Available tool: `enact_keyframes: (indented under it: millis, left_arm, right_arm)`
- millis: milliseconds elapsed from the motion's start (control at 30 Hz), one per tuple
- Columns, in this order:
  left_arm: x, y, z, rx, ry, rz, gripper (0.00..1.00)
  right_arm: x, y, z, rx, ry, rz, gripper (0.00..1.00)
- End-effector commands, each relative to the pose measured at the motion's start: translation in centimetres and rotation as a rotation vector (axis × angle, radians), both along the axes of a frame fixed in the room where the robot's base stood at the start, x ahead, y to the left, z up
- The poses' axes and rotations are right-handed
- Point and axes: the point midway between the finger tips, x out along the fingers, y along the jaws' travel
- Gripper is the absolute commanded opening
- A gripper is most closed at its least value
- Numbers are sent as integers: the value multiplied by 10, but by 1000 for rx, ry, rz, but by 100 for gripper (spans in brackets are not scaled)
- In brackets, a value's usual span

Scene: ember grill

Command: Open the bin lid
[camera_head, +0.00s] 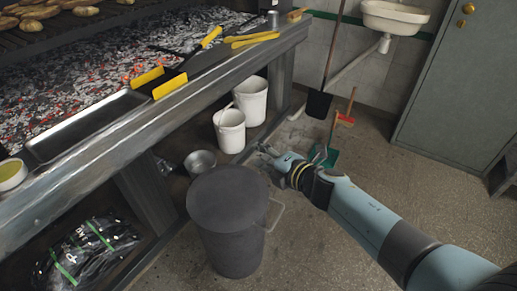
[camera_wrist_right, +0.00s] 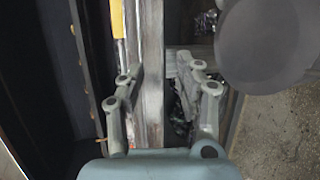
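The dark grey round bin (camera_head: 230,250) stands on the floor beside the grill table. Its flat lid (camera_head: 228,198) lies shut on top. A light loop handle (camera_head: 275,216) sticks out from the bin's right side. My right gripper (camera_head: 266,153) is above and just behind the lid in the head view, apart from it. In the right wrist view the fingers of my right gripper (camera_wrist_right: 162,72) are spread with nothing held between them. The lid (camera_wrist_right: 272,42) shows there at the upper right, outside the fingers. My left gripper is not in view.
The grill table's edge (camera_head: 165,118) runs along the left. White buckets (camera_head: 230,130) and a metal pot (camera_head: 200,162) stand behind the bin. A green dustpan (camera_head: 324,156) lies beyond my right gripper. The floor (camera_head: 315,250) right of the bin is clear.

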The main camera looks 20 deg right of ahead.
Motion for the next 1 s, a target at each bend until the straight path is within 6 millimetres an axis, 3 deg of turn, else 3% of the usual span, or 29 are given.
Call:
enact_keyframes:
  millis: [233,1000]
  left_arm:
    - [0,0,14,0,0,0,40]
    - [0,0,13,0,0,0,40]
  right_arm:
    - [-14,-4,10,-1,1,0,34]
    - [-18,-5,5,0,4,0,34]
